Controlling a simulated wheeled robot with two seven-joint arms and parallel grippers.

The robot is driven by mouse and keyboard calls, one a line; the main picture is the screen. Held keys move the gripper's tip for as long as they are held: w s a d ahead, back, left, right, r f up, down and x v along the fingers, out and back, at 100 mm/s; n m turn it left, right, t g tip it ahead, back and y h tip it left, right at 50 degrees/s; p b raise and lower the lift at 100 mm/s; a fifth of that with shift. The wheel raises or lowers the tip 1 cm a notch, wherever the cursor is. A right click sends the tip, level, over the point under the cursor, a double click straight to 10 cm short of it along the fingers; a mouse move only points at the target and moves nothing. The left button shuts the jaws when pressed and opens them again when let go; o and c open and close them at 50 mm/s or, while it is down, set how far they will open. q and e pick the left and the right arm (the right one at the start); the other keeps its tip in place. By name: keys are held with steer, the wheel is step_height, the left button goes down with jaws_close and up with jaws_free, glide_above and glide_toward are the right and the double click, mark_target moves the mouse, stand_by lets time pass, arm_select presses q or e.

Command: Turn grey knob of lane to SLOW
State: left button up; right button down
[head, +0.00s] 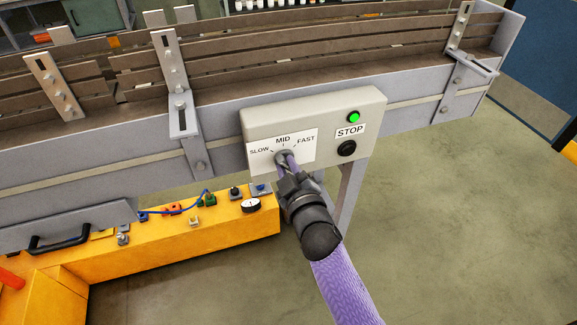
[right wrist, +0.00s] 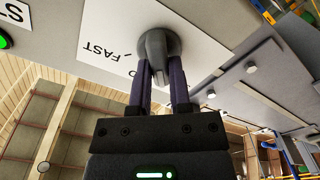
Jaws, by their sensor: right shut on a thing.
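The grey knob (head: 282,156) sits on a white dial label (head: 262,152) marked SLOW, MID and FAST, on the left part of a light grey control box. My right gripper (head: 288,162) is shut on the knob, its two purple fingers on either side of it. In the right wrist view the round knob (right wrist: 158,45) shows between the fingertips of my gripper (right wrist: 160,78), with FAST upside down beside it. SLOW and part of MID are hidden there. I cannot tell which mark the knob points at. My left gripper is not in view.
The control box (head: 225,120) carries a lit green lamp (head: 354,117) and a black button (head: 347,148) under a STOP label. It is fixed to the grey conveyor side (head: 100,160). A yellow bench (head: 160,250) with small fittings stands below left. Floor is free at right.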

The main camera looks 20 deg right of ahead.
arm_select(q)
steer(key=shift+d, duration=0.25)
arm_select(e)
steer(key=shift+n, duration=0.5)
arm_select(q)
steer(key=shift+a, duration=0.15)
arm_select(e)
steer(key=c, duration=0.6)
jaws_free()
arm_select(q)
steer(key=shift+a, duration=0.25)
arm_select(e)
steer(key=shift+o, duration=0.2)
